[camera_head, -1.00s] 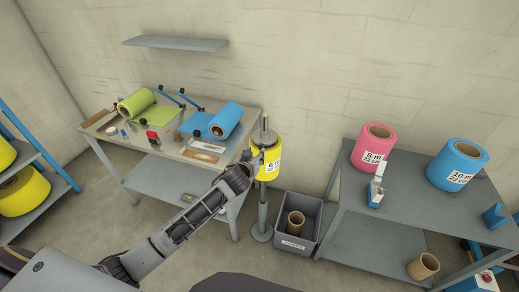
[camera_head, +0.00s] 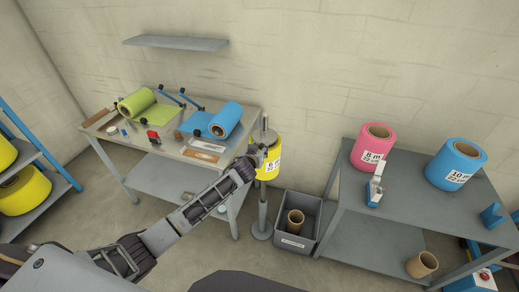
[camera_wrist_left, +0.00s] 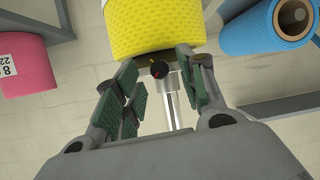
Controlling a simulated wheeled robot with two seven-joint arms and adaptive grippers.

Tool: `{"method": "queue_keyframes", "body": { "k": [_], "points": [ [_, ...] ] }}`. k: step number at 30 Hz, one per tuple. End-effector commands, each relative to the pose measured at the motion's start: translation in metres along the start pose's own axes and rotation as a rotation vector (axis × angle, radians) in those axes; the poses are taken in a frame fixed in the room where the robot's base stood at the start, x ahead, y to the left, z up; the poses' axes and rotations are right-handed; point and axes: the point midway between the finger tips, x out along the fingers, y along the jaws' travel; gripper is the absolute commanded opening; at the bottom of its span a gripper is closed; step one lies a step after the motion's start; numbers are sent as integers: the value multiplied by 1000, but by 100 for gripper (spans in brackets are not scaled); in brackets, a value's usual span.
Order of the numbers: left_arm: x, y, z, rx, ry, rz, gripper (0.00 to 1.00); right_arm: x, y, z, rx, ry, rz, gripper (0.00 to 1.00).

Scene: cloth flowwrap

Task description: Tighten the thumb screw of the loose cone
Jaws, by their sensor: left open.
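A yellow roll (camera_head: 268,158) stands on an upright metal stand in the head view, with the spindle end (camera_head: 264,135) above it. In the left wrist view the yellow roll (camera_wrist_left: 153,25) shows at the top. I cannot tell whether a finger touches the knob. In the head view the left gripper (camera_head: 257,155) partly covers the roll. The right gripper is not in view.
A work table (camera_head: 235,150) with green and blue film rolls stands to the left. A grey bin (camera_head: 300,232) holding a brown core sits right of the stand's base. A grey table (camera_head: 350,200) with pink and blue rolls is farther right.

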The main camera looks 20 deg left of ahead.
Motion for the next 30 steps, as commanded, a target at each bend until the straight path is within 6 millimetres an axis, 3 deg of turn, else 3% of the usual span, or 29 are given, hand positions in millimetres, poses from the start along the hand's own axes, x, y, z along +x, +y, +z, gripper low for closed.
{"method": "queue_keyframes", "body": {
  "k": [15, 25, 30],
  "points": [
    [7, 0, 0, 0, 0, 0, 40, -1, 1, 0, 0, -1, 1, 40],
    [6, 0, 0, 0, 0, 0, 0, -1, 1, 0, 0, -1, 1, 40],
    [6, 0, -1, 0, 1, 0, 0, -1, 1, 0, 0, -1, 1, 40]
  ]
}}
